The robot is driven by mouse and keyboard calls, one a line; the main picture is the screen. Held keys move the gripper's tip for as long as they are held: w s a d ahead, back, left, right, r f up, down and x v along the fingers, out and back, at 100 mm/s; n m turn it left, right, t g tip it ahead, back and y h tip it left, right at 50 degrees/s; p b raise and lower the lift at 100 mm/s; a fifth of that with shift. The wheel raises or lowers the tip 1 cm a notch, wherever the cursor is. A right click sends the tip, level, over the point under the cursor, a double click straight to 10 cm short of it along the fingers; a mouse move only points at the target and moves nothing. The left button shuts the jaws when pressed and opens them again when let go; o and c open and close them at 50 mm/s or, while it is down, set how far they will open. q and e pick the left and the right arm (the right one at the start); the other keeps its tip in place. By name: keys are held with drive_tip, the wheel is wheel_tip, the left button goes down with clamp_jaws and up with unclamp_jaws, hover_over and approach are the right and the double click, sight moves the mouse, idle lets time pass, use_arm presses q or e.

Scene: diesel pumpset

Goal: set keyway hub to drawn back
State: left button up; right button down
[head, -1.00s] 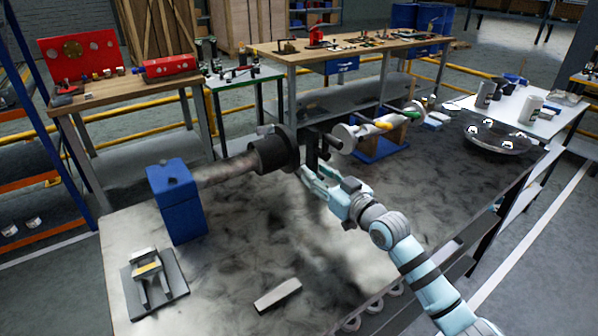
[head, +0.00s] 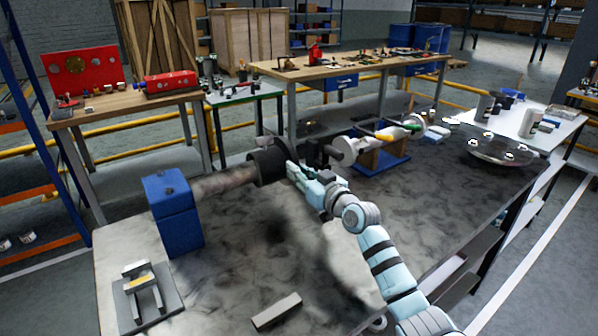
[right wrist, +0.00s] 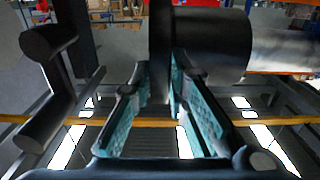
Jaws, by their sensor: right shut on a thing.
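The keyway hub (head: 264,168) is a dark cylinder with a wider flange at its right end. It sits on a grey shaft (head: 224,181) that comes out of a blue block (head: 175,222) on the bench. My right gripper (head: 292,170) reaches the flange from the right and front. In the right wrist view, the hub (right wrist: 214,45) fills the upper middle. My right gripper (right wrist: 160,82) is shut on the edge of its flange, a finger on each side. My left gripper is in neither view.
A second shaft end (head: 343,151) on a blue stand (head: 380,163) faces the hub, with a gap and dark parts between. A grey fixture (head: 146,292) and a pale bar (head: 276,311) lie at the front. A round plate (head: 500,150) lies at the right.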

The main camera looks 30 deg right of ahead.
sight(270, 166)
drive_tip(key=a+p, duration=0.2)
drive_tip(key=a, duration=0.1)
drive_tip(key=a+p, duration=0.2)
drive_tip(key=a, duration=0.1)
drive_tip(key=s+a+p, duration=0.1)
drive_tip(key=a+p, duration=0.1)
drive_tip(key=a, duration=0.1)
drive_tip(key=shift+s+r, duration=0.1)
drive_tip(key=shift+a, duration=0.25)
drive_tip(key=c, duration=1.6)
unclamp_jaws()
drive_tip(key=shift+o, duration=0.2)
